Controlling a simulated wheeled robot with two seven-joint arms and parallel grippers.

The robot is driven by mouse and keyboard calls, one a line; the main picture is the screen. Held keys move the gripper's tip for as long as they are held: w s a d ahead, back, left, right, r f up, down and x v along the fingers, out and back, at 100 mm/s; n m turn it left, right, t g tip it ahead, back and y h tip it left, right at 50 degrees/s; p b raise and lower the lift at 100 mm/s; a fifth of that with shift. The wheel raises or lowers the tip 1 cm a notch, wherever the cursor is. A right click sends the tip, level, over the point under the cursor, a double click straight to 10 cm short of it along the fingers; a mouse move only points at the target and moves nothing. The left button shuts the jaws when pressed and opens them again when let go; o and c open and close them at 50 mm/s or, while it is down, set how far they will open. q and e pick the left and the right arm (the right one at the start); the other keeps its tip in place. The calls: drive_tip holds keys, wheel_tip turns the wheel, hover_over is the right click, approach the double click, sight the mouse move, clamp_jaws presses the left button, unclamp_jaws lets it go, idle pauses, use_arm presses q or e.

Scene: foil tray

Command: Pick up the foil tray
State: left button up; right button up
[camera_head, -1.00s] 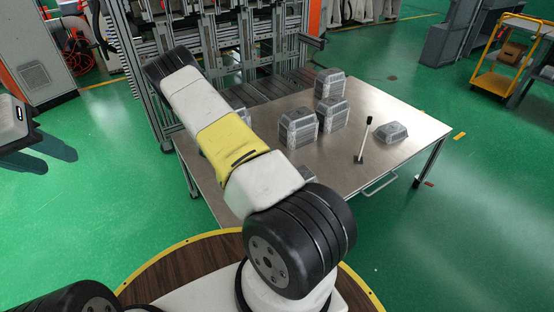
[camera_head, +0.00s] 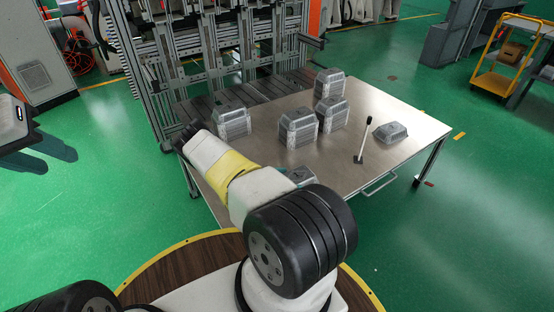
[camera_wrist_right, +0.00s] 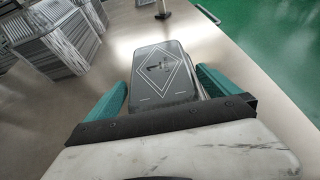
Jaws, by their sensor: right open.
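A grey foil tray (camera_wrist_right: 165,70) with a pale diamond mark on top lies in the middle of the right wrist view. My right gripper (camera_wrist_right: 161,80) is open, with one teal finger on each side of the tray's near end. I cannot tell whether the fingers touch it. In the head view the tray (camera_head: 300,174) shows only in part at the table's front, behind my right arm, which hides most of the gripper. My left gripper is not in view.
Stacks of foil trays stand on the metal table (camera_head: 270,107), including one at the left (camera_head: 232,121) and one in the middle (camera_head: 298,128). An upright post on a black base (camera_head: 361,157) and a lone tray (camera_head: 390,132) are to the right.

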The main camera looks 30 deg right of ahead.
drive_tip(key=shift+d+f, duration=0.2)
drive_tip(key=shift+d, duration=0.35)
drive_tip(key=c, duration=0.9)
drive_tip(key=shift+c, duration=0.2)
drive_tip(key=shift+r, duration=0.15)
